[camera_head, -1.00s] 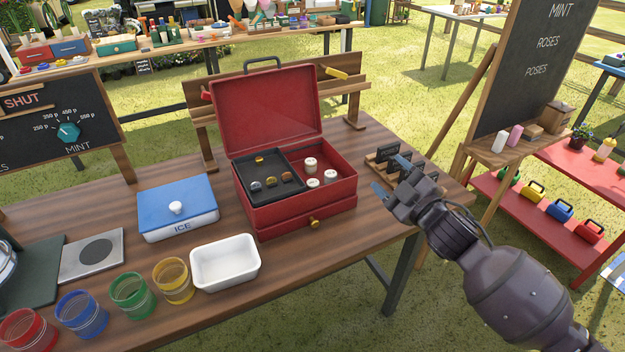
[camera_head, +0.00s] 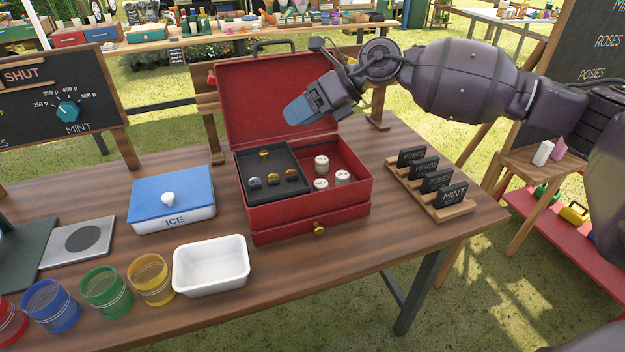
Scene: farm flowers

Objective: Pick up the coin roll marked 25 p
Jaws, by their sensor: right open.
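The red cash box (camera_head: 262,218) stands open on the wooden table. Its right compartment holds three white coin rolls: one at the back (camera_head: 321,163), one at the front left (camera_head: 320,184) and one at the front right (camera_head: 342,177). Their markings are too small to read, so I cannot tell which is marked 25 p. My right gripper (camera_head: 296,112) is above the box, in front of its raised lid, its blue fingertips pointing left. It is open and holds nothing that I can see. My left gripper is not in view.
A dark tray (camera_head: 290,207) with several coins fills the box's left side. A blue ICE box (camera_head: 150,199), a white tub (camera_head: 236,286) and coloured jars (camera_head: 105,291) stand left. A rack of small signs (camera_head: 447,212) stands right. Bare table lies in front of the box.

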